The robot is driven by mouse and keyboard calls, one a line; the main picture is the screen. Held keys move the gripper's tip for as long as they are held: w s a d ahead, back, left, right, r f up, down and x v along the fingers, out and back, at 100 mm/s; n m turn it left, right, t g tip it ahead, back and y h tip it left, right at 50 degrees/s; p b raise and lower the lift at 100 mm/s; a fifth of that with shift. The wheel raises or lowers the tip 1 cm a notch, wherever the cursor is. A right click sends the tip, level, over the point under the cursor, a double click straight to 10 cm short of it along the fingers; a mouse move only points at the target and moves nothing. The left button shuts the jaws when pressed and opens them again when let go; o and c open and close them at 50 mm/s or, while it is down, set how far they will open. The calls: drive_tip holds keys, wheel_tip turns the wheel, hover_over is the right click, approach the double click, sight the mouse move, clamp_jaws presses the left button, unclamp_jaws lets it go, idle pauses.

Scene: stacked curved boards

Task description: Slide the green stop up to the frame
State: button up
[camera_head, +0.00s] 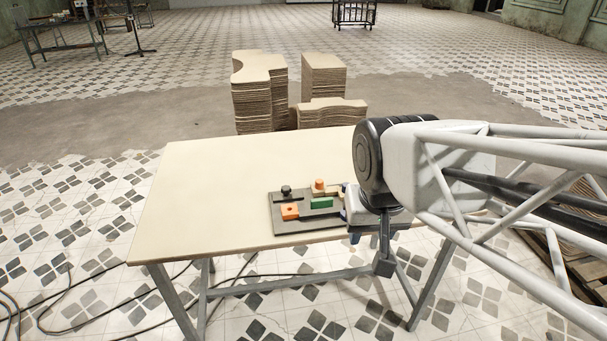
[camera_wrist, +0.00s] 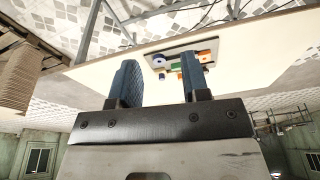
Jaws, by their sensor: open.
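The green stop (camera_head: 322,203) is a small green block on a dark base plate (camera_head: 308,224) near the table's front edge. It lies between an orange block with a hole (camera_head: 290,212) and my arm at the right. It also shows small in the wrist view (camera_wrist: 176,66). A beige piece with an orange knob (camera_head: 319,185) sits just behind it. I cannot tell for certain which part is the frame. My gripper (camera_wrist: 158,62) is open and empty, with its blue fingers apart, short of the plate. My wrist hides the plate's right end in the head view.
A black knob (camera_head: 286,190) stands at the plate's back left. The left of the tabletop (camera_head: 200,200) is clear. Stacks of curved boards (camera_head: 258,105) stand on the floor behind the table. A blue round part (camera_wrist: 158,59) shows on the plate in the wrist view.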

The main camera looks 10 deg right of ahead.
drive_tip(key=w+m, duration=0.4)
drive_tip(key=w, duration=0.5)
drive_tip(key=m+g, duration=0.2)
drive_tip(key=m, duration=1)
hover_over(320, 200)
wheel_tip(320, 200, down, 14)
drive_tip(key=shift+s+f, duration=0.15)
drive_tip(key=shift+w+f+m, duration=0.2)
drive_tip(key=shift+w+m, duration=0.1)
drive_tip(key=shift+f, duration=0.1)
drive_tip(key=shift+f, duration=3.8)
clamp_jaws()
